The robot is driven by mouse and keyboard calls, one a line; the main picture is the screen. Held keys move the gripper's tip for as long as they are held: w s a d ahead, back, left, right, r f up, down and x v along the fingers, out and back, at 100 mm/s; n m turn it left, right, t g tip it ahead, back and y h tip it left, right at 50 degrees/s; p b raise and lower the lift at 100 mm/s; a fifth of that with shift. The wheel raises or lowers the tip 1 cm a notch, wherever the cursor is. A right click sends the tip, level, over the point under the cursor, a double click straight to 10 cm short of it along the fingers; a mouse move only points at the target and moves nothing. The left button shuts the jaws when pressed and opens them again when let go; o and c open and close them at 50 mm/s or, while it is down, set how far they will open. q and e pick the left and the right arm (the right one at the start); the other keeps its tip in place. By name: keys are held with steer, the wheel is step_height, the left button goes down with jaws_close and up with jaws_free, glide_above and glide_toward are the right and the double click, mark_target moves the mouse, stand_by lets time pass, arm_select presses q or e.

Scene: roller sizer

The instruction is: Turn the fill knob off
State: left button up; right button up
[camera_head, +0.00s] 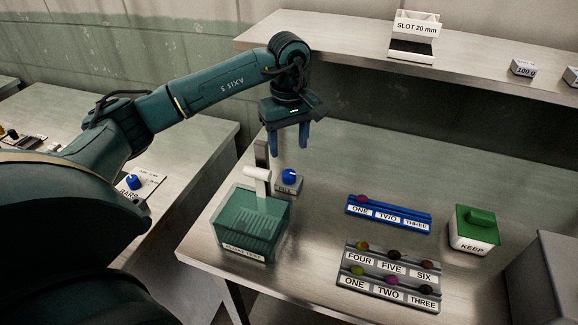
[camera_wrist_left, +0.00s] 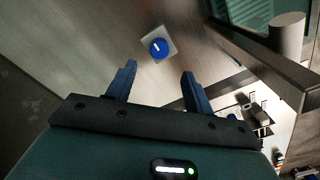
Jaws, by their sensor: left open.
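The fill knob (camera_head: 289,176) is a blue round knob with a white pointer line, on a small pale block labelled FILL on the bench. In the left wrist view the knob (camera_wrist_left: 158,48) sits on its square plate, ahead of and roughly between the fingers. My left gripper (camera_head: 291,147) is open and empty, pointing down above the knob and apart from it. Its two blue fingers also show in the left wrist view (camera_wrist_left: 158,88). My right gripper is not in view.
A green transparent tank (camera_head: 250,228) with a white spout stands just left of the knob. A blue rack (camera_head: 388,214), a grey rack (camera_head: 392,277) and a green-lidded KEEP box (camera_head: 474,230) stand to the right. A shelf (camera_head: 330,44) runs behind. Another blue knob (camera_head: 133,182) sits on the left bench.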

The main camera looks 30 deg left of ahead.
mark_target(289, 173)
arm_select(q)
step_height(289, 173, down, 8)
steer(key=shift+r+p, duration=0.2)
steer(key=shift+p, duration=0.35)
steer(key=shift+f, duration=0.5)
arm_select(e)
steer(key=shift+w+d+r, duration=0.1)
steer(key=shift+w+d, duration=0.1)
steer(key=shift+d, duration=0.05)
arm_select(q)
steer(key=c, duration=1)
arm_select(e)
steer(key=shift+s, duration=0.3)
